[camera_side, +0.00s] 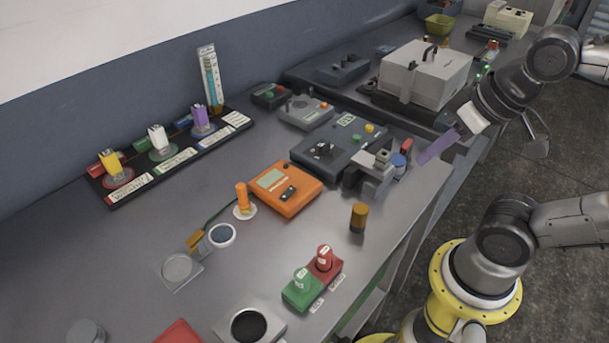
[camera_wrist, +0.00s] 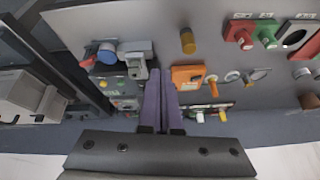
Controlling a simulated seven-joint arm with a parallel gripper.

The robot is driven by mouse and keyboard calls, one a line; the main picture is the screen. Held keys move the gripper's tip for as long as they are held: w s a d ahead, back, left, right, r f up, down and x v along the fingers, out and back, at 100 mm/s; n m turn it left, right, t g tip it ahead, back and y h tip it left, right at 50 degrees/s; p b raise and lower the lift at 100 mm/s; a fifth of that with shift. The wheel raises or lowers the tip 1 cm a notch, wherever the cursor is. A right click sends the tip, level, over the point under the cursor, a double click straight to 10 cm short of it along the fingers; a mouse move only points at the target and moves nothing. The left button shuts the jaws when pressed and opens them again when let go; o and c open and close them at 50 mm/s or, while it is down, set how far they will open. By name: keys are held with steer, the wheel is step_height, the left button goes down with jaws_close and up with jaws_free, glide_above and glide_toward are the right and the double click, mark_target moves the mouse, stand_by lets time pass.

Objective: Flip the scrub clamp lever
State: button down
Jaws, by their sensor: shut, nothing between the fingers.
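A grey clamp-like fixture (camera_side: 372,180) stands near the table's right edge in the side view. A blue round part (camera_side: 398,161) and a red tip (camera_side: 406,145) are beside it; I cannot tell for certain which piece is the lever. In the wrist view the grey fixture (camera_wrist: 135,66), the blue part (camera_wrist: 107,54) and the red end (camera_wrist: 88,62) are at upper left. My gripper (camera_side: 424,158) has purple fingers, shut and empty, above and just right of the fixture. In the wrist view the fingers (camera_wrist: 160,86) lie side by side, apart from the fixture.
A dark control box (camera_side: 345,143) stands behind the fixture and an orange meter (camera_side: 285,190) lies to its left. A large grey case (camera_side: 424,72) sits on the back bench. Bare table lies around the brown cylinder.

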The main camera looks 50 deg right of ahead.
steer(key=shift+w+f+n, duration=0.15)
steer(key=shift+f+n, duration=0.05)
steer(key=shift+n, duration=0.4)
steer(key=c, duration=1.4)
jaws_free()
steer(key=shift+w+r, duration=0.1)
steer(key=o, duration=0.5)
steer(key=shift+o, duration=0.5)
step_height(320, 180, up, 4)
steer(key=w+d+m+g, duration=0.1)
steer(key=w+d+m, duration=0.1)
steer(key=m, duration=0.4)
steer(key=m+g, duration=0.4)
steer(key=m, duration=0.7)
glide_above(406, 144)
step_height(406, 144, down, 3)
step_height(406, 144, down, 13)
steer(key=shift+s+f, duration=0.1)
